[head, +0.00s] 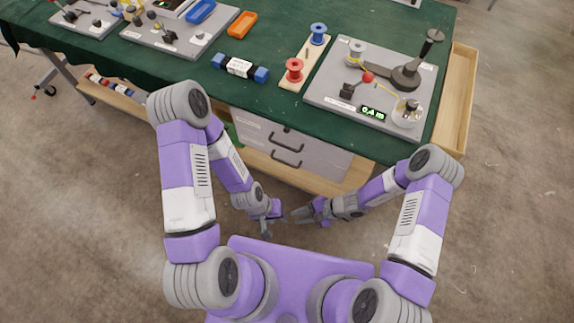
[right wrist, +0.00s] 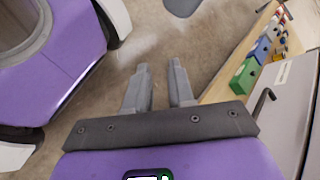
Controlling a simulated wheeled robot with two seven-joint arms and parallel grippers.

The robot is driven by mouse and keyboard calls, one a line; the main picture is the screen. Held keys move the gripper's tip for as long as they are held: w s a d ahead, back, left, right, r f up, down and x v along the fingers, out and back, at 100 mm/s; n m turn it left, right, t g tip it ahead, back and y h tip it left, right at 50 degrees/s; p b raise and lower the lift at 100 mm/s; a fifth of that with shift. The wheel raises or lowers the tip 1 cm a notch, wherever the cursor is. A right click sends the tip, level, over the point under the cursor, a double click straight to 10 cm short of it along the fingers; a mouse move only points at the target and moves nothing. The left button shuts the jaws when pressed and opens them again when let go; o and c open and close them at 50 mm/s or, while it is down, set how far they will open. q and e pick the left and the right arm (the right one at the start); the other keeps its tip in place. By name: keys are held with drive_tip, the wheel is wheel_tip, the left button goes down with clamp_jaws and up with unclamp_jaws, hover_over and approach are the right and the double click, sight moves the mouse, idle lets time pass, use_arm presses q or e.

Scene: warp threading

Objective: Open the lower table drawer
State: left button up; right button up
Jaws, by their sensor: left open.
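The drawer unit under the green-topped table has two pale fronts with dark bar handles. The lower drawer (head: 312,160) has its handle (head: 286,161) below the upper drawer's handle (head: 293,138). Both drawers look shut. My left gripper (head: 266,229) is open and empty, in front of the unit, apart from the handles. My right gripper (head: 289,216) is in front of the unit too, close beside the left one. In the right wrist view, the right gripper's fingers (right wrist: 159,72) are apart with nothing between them. A dark handle (right wrist: 262,103) shows to their right, not touched.
A wooden shelf (head: 262,163) runs below the table beside the drawers; green, blue and red items (right wrist: 256,62) lie on it in the right wrist view. The tabletop (head: 270,100) carries spools, a blue-ended roll and instrument boards. The floor (head: 90,200) is open.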

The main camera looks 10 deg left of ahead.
drive_tip(key=w+a+f+m+t+y+b, duration=0.1)
drive_tip(key=w+a+f+m+t+y, duration=0.2)
drive_tip(key=w, duration=0.4)
drive_tip(key=m+t+b, duration=0.1)
drive_tip(key=m+t, duration=0.1)
drive_tip(key=t, duration=0.5)
approach(290, 165)
drive_tip(key=s+x, duration=0.1)
drive_tip(key=x, duration=0.3)
drive_tip(key=shift+w+a+f, duration=0.15)
drive_tip(key=shift+w+a, duration=0.15)
drive_tip(key=shift+w, duration=0.15)
drive_tip(key=b+x, duration=0.2)
drive_tip(key=x, duration=0.4)
drive_tip(key=shift+d+f+b, duration=0.1)
drive_tip(key=shift+b, duration=0.3)
drive_tip(key=shift+w+a, duration=0.35)
drive_tip(key=shift+a, duration=0.15)
clamp_jaws()
